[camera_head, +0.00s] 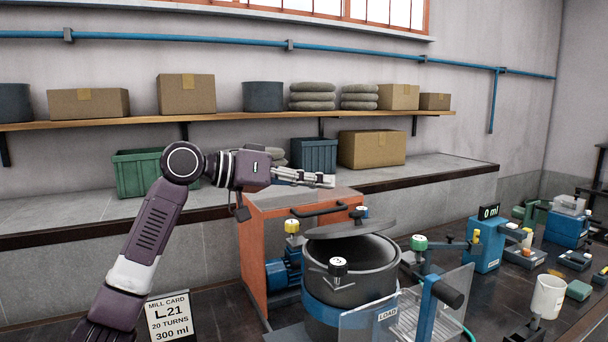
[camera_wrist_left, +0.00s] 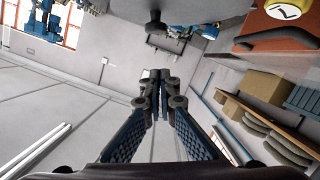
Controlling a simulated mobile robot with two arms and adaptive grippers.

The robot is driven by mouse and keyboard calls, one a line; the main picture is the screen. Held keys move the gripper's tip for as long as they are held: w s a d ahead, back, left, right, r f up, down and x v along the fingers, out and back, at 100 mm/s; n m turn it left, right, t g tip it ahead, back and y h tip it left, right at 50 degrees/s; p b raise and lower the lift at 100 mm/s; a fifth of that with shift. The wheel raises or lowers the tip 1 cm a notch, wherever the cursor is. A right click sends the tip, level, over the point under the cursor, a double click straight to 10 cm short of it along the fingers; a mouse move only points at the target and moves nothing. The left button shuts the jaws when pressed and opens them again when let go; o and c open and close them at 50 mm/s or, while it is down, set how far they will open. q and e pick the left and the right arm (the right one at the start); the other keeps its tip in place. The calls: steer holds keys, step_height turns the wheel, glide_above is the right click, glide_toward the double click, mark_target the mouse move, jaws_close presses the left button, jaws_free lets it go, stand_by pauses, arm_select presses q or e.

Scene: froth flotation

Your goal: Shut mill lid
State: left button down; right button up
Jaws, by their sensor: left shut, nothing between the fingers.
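The mill's dark grey drum (camera_head: 378,282) stands open-topped, with a blue band around its lower part. Its dark grey lid (camera_head: 350,229) sits raised and tilted at the back of the mouth, so the drum's inside shows below it. My left gripper (camera_head: 330,180) is shut and empty, above the orange mill housing, behind and above the lid and apart from it. In the left wrist view its fingers (camera_wrist_left: 156,78) meet with nothing between them. A large grey round surface shows at the top there; I cannot tell whether it is lid or drum.
An orange mill housing (camera_head: 263,262) stands behind the drum. A clear guard (camera_head: 440,300) with a blue post is in front right. A mill card (camera_head: 171,318) stands at the lower left. A white beaker (camera_head: 547,296) and blue dispenser (camera_head: 485,250) stand to the right.

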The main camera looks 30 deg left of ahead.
mark_target(341, 227)
arm_select(q)
steer(key=x, duration=0.2)
steer(key=p+x, duration=0.1)
steer(key=x, duration=0.1)
steer(key=shift+d+r, duration=0.1)
steer(key=shift+r, duration=0.1)
steer(key=f, duration=0.2)
steer(key=shift+s+d+f, duration=0.25)
steer(key=shift+f, duration=0.05)
steer(key=shift+s+d+f+p, duration=0.1)
steer(key=shift+s+f+p, duration=0.2)
steer(key=shift+f, duration=0.35)
steer(key=shift+d, duration=0.15)
